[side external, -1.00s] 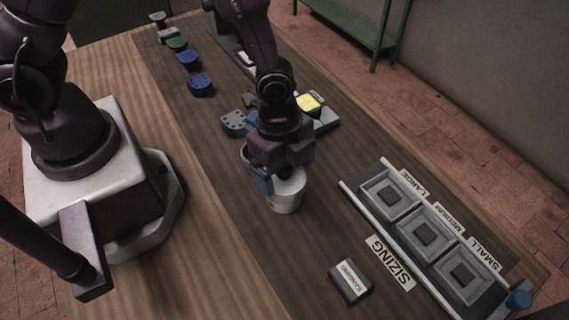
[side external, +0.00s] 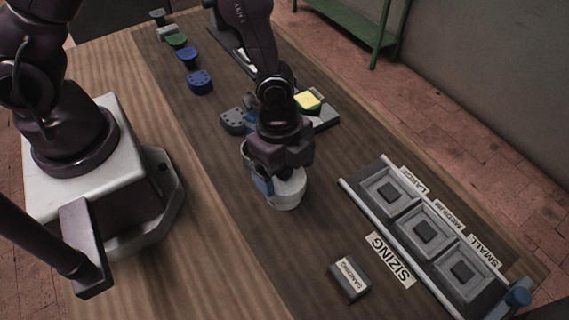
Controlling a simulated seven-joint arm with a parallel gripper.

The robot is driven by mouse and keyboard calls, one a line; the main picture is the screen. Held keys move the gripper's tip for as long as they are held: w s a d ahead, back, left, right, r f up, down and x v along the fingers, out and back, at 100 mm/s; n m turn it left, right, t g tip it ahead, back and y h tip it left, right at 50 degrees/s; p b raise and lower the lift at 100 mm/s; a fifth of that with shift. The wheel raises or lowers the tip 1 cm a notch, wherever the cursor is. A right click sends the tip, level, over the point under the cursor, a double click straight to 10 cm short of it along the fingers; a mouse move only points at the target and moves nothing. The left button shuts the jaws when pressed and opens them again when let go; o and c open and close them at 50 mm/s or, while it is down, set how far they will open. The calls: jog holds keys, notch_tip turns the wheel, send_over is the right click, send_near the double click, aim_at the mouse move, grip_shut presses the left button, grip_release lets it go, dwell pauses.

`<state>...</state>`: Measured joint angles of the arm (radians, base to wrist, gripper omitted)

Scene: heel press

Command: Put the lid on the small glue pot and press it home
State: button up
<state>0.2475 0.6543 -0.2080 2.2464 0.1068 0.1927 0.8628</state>
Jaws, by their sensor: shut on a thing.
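The small glue pot (side external: 286,202) is a pale, round pot on the dark strip of the table, left of the sizing tray. My gripper (side external: 272,188) points down right over the pot, with a blue finger part showing at the pot's left side. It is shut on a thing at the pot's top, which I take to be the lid. The lid is mostly hidden by the fingers and wrist, so I cannot tell whether it sits level or fully down.
A sizing tray (side external: 397,228) with several grey compartments fills the right side. A dark labelled block (side external: 349,279) lies in front. Blue heel pieces (side external: 200,82), green and grey ones line the back left. A yellow-topped piece (side external: 307,101) is behind my wrist.

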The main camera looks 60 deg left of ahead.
jog(key=shift+f, duration=0.15)
dwell(0.7)
jog(key=o, duration=0.5)
jog(key=shift+r, duration=3.55)
